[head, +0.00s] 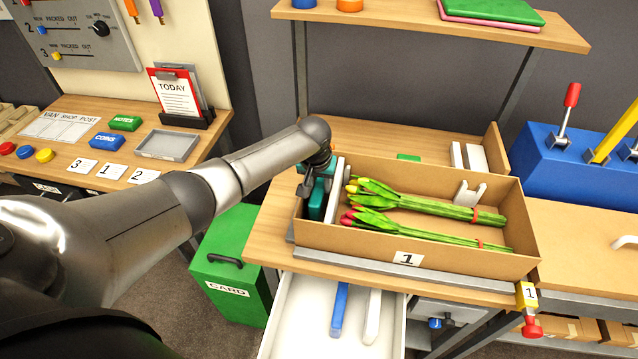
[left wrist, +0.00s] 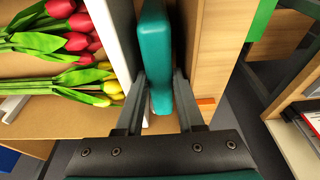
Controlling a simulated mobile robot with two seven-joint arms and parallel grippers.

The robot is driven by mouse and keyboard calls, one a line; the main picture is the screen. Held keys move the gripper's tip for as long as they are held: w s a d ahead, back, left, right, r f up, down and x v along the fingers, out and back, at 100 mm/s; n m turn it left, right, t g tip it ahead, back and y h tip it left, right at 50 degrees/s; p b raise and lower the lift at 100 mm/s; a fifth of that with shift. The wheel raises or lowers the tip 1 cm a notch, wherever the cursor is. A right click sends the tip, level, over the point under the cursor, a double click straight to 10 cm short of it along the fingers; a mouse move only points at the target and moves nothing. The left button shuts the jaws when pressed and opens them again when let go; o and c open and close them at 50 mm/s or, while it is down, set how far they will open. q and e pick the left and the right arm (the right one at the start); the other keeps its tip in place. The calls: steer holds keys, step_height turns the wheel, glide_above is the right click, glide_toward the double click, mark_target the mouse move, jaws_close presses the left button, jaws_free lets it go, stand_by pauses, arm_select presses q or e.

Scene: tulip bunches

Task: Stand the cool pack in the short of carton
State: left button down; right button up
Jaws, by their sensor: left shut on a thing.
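The teal cool pack (head: 317,199) is upright at the left end of the cardboard carton (head: 345,238) labelled 1. My left gripper (head: 318,178) is shut on it from above, and the left wrist view shows the pack (left wrist: 156,45) between both fingers (left wrist: 160,90). The pack is in the narrow gap between a white divider (head: 335,187) and the carton's end wall (left wrist: 206,50). Whether its lower edge touches the carton floor is hidden. Two tulip bunches (head: 430,203) lie on the divider's other side. My right gripper is out of view.
A white bracket (head: 470,194) stands in the carton behind the stems. An open white drawer (head: 300,318) below holds a blue bar and a white bar. A shelf (head: 430,28) hangs above the bench. A green CARD bin (head: 232,270) stands at left.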

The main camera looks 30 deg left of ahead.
arm_select(q)
steer(key=shift+c, duration=2.2)
jaws_free()
steer(key=shift+s+r, duration=0.1)
steer(key=shift+r, duration=0.35)
steer(key=p+v, duration=0.2)
steer(key=v, duration=1.2)
steer(key=shift+d+r, duration=0.15)
steer(key=shift+r, duration=0.05)
